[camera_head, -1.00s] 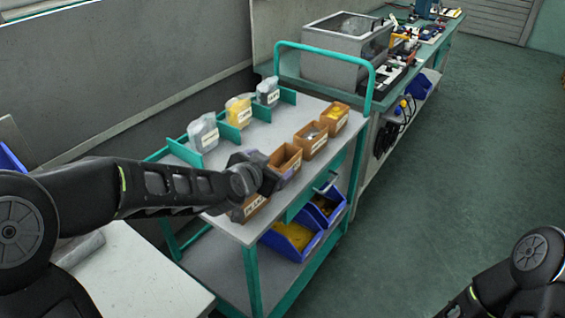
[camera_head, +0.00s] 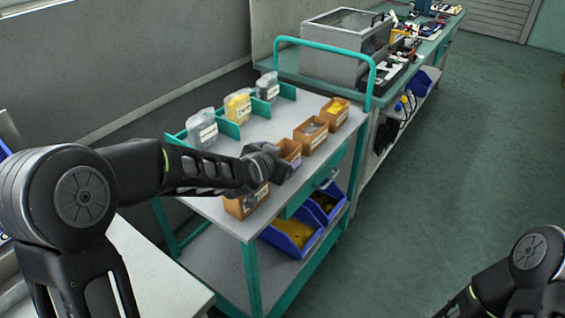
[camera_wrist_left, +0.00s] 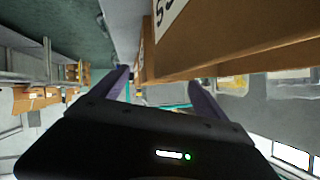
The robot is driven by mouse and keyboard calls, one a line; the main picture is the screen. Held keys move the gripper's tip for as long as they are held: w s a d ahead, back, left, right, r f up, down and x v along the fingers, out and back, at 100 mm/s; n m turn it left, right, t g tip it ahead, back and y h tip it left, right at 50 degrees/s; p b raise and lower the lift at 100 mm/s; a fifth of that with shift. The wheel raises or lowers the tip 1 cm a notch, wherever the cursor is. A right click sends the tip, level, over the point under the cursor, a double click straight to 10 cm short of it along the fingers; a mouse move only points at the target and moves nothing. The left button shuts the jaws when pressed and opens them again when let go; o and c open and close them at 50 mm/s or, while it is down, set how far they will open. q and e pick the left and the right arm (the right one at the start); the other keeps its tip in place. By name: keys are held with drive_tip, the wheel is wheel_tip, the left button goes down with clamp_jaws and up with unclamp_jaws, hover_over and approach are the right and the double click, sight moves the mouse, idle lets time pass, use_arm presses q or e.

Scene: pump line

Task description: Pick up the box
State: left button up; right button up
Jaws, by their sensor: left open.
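Several open brown boxes stand in a row along the right side of the cart top: the front box (camera_head: 247,203), a second box (camera_head: 291,149), a third box (camera_head: 311,137) and the far box (camera_head: 336,112). My left gripper (camera_head: 287,165) is open at the second box and hides its lower part. In the left wrist view its two purple fingers (camera_wrist_left: 160,92) are apart, with a large brown box wall (camera_wrist_left: 230,40) very close above them. I cannot tell whether the fingers straddle that box. My right gripper is out of view; only part of its arm shows at lower right.
Clear bags (camera_head: 202,130) stand between green dividers on the cart's left side. A green handle (camera_head: 325,50) rises at the cart's far end. Blue bins (camera_head: 291,236) sit on the lower shelf. A workbench with a grey case (camera_head: 340,52) stands behind. The floor at right is clear.

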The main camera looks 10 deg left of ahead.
use_arm(q)
drive_tip(key=shift+w+f, duration=0.3)
drive_tip(key=shift+w, duration=0.25)
drive_tip(key=shift+c, duration=0.5)
drive_tip(key=shift+s, duration=0.1)
drive_tip(key=c, duration=1.3)
drive_tip(key=shift+r, duration=0.6)
drive_tip(key=c, duration=0.4)
wheel_tip(320, 180, up, 9)
drive_tip(key=p, duration=0.5)
clamp_jaws()
